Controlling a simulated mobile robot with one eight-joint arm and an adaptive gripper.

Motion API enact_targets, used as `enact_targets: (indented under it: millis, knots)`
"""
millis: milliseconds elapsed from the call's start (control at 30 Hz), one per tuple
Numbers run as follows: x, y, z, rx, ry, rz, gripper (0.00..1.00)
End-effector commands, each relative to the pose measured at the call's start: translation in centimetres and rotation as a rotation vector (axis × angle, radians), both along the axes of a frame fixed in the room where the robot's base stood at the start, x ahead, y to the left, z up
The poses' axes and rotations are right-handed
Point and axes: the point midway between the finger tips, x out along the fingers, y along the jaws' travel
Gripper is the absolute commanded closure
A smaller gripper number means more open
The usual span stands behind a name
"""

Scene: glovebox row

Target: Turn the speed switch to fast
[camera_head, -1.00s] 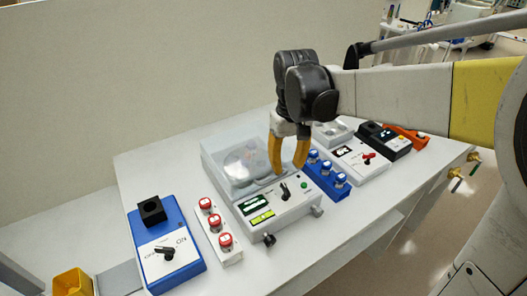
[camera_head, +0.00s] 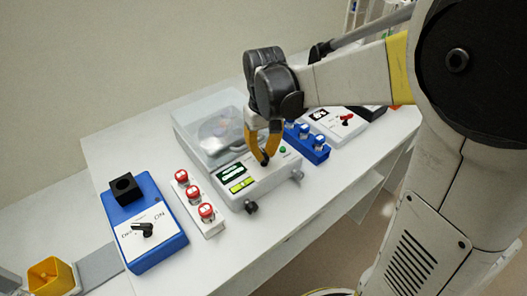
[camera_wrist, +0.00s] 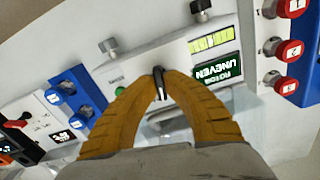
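The speed switch (camera_wrist: 160,84) is a small black knob on the sloped front panel of a white machine (camera_head: 270,186) with a clear lid. My gripper (camera_head: 265,158) is down at this panel, its yellow fingers close together with the knob between their tips. In the wrist view my gripper (camera_wrist: 160,76) has a fingertip against each side of the knob, which partly hides it. Its pointing direction and the markings around it are hard to read. A dark display (camera_wrist: 216,70) beside it reads "ROTOR UNEVEN", upside down in the wrist view.
A rack of red-capped vials (camera_head: 200,205) and a blue ON/OFF box (camera_head: 150,228) stand to the left. A blue rack (camera_head: 308,145) and a white box with a red knob (camera_head: 338,122) stand to the right.

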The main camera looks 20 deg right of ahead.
Motion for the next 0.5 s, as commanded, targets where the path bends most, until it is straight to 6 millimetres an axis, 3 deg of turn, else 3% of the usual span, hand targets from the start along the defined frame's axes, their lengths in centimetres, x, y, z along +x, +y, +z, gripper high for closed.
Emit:
enact_targets:
  millis: [233,500]
  knots:
    - [0.00,0.00,0.10,0.000,0.000,-0.044,1.00]
    - [0.00,-0.04,0.14,0.000,0.000,-0.319,1.00]
